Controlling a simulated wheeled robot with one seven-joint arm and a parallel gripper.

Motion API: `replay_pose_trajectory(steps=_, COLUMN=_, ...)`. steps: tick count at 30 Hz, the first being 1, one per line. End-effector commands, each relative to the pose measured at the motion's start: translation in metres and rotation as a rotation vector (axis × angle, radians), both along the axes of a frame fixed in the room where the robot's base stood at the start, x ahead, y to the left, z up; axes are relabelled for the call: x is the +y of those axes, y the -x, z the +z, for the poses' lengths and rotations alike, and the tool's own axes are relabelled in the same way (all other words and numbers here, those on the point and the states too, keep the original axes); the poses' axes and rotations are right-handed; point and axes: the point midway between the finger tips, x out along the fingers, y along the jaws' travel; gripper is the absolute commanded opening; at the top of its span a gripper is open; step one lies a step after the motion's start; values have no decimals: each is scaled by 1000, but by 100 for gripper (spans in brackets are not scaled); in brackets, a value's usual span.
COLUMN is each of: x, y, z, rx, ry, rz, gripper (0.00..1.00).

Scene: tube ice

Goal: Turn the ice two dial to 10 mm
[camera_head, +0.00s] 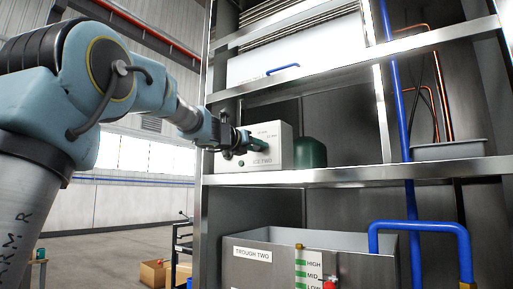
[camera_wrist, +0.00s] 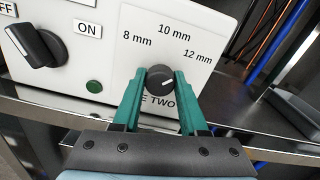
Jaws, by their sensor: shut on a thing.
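The ICE TWO control box (camera_head: 278,150) is a pale box on the metal shelf, and its panel (camera_wrist: 113,60) fills the upper wrist view. In the head view my gripper (camera_head: 240,142) is at the box's front, hiding part of the panel.
A black ON/OFF knob (camera_wrist: 35,45) and a green button (camera_wrist: 94,86) sit left of the dial. A dark green cylinder (camera_head: 310,152) stands right of the box. The shelf edge (camera_head: 340,175) runs below. Trough two (camera_head: 270,265) and blue pipes (camera_head: 402,110) are nearby.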

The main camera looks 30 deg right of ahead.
Motion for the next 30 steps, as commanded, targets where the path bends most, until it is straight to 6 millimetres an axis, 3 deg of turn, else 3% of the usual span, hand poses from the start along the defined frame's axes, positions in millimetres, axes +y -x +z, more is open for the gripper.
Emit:
replay_pose_trajectory(steps=17, x=0, y=0, z=2, rx=67, ry=37, rz=0, gripper=0)
replay_pose_trajectory(steps=30, x=0, y=0, z=2, rx=369, ry=204, rz=0, gripper=0)
